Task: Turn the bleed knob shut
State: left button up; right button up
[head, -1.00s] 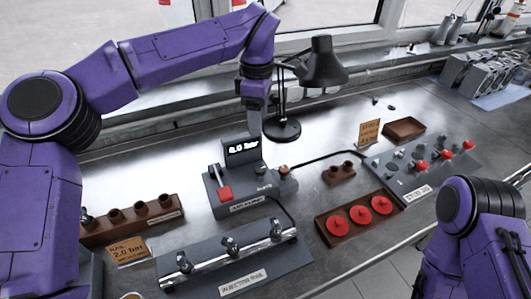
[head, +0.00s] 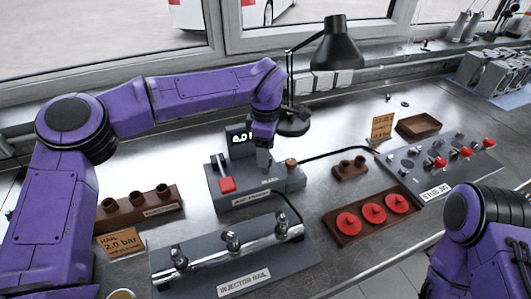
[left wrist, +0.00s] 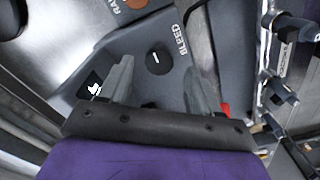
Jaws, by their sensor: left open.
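The bleed knob (left wrist: 157,59) is a small round black knob with a white line, beside the BLEED label (left wrist: 180,38) on the grey air pump (head: 235,197). My left gripper (head: 265,166) points down over the right part of the pump and hides the knob in the head view. In the left wrist view its two fingers (left wrist: 157,78) are apart, with the knob showing between and just beyond them. I cannot tell if they reach its height. The pump's display (head: 240,138) reads 0.0, partly covered. My right gripper is out of view.
The injector rail (head: 230,250) stands in front. A tray of red discs (head: 373,214) lies to the right. A black lamp (head: 335,45) stands behind.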

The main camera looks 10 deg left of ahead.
pick_arm(q)
notch_tip(320, 180, down, 2)
jog(key=shift+f, duration=0.15)
jog(key=c, duration=1)
jog(key=shift+c, duration=0.2)
